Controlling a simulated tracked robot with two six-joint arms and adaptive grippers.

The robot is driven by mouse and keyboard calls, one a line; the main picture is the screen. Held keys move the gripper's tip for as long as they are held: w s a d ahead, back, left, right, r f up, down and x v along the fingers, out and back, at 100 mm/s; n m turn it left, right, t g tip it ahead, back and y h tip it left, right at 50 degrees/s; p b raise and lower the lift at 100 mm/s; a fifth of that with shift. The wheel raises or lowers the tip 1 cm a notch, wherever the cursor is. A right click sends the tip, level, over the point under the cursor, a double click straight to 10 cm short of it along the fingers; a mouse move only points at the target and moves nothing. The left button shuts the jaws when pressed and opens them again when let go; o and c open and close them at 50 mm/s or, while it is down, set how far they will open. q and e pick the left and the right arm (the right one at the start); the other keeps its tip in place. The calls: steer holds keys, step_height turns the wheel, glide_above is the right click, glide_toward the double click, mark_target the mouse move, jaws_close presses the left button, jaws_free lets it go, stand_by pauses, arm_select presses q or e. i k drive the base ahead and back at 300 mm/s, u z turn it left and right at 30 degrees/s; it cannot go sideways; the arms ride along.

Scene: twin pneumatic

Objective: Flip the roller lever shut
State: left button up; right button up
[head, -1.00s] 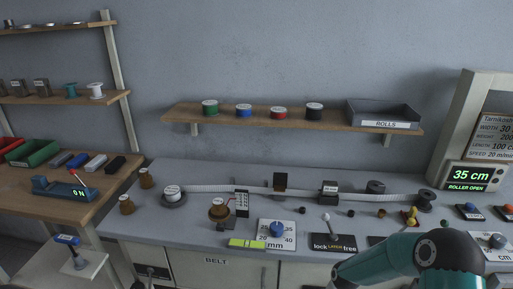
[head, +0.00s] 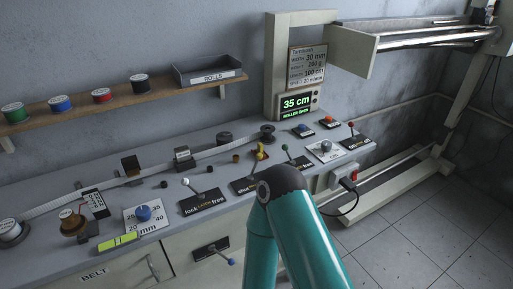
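A dark plate whose visible lettering begins with "shut" (head: 243,185) lies on the bench just left of my arm's elbow. My arm covers its right part, so I cannot make out a lever there. A yellow handle-like piece (head: 262,151) stands behind that plate; I cannot tell whether it is the roller lever. The grey display (head: 297,105) reads "35 cm" and "ROLLER OPEN" in green. Neither gripper shows; only a teal arm of mine with a black elbow rises from the bottom middle.
A white-knobbed lever (head: 186,182) stands at the "lock LATCH free" plate (head: 206,203). A green-tipped lever (head: 285,148) and a red-tipped lever (head: 351,125) stand farther right. Tiled floor (head: 430,225) is open at right.

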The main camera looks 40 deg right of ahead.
mark_target(259, 156)
steer(key=z, duration=0.8)
